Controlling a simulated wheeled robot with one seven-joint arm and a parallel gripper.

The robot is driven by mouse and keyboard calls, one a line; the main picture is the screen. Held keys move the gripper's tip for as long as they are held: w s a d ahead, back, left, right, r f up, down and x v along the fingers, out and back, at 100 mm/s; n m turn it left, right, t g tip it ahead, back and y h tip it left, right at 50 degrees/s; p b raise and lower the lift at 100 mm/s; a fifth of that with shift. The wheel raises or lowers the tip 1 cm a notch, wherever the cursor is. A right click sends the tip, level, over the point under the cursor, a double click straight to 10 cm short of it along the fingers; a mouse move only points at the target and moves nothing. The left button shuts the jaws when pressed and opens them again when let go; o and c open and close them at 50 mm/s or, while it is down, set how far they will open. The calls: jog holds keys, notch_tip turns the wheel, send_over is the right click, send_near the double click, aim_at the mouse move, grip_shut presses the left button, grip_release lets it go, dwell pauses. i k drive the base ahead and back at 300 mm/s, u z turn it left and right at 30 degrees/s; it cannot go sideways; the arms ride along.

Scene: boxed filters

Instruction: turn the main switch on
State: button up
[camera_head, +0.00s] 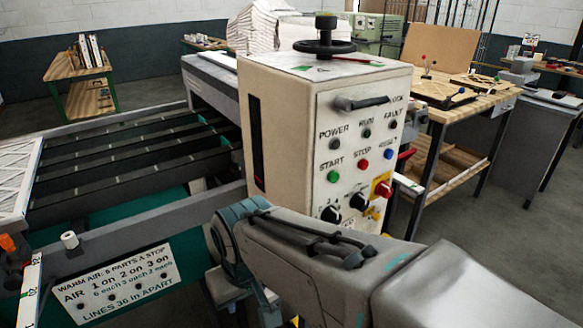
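A cream control cabinet (285,125) stands in the middle of the view, with its labelled panel facing right of centre. A red rotary switch on a yellow plate (382,188), which looks like the main switch, sits at the panel's lower right. Its exact handle angle is too small to tell. The POWER lamp (334,144) looks dark. My arm crosses the lower middle in front of the cabinet and ends in a teal-ringed wrist joint at the cabinet's lower left. My gripper's fingers do not show, so I cannot tell how they stand to the switch.
The panel also has a green START button (333,177), a red STOP button (363,166), black knobs (331,214) and a dark handle (361,103). A conveyor (130,150) lies left. A wooden workbench (468,105) stands right. Open floor shows at the right.

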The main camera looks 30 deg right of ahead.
aim_at(383, 189)
jog(key=u, duration=0.45)
jog(key=k, duration=0.55)
jog(key=z, duration=1.45)
jog(key=i, duration=0.5)
jog(key=z, duration=0.35)
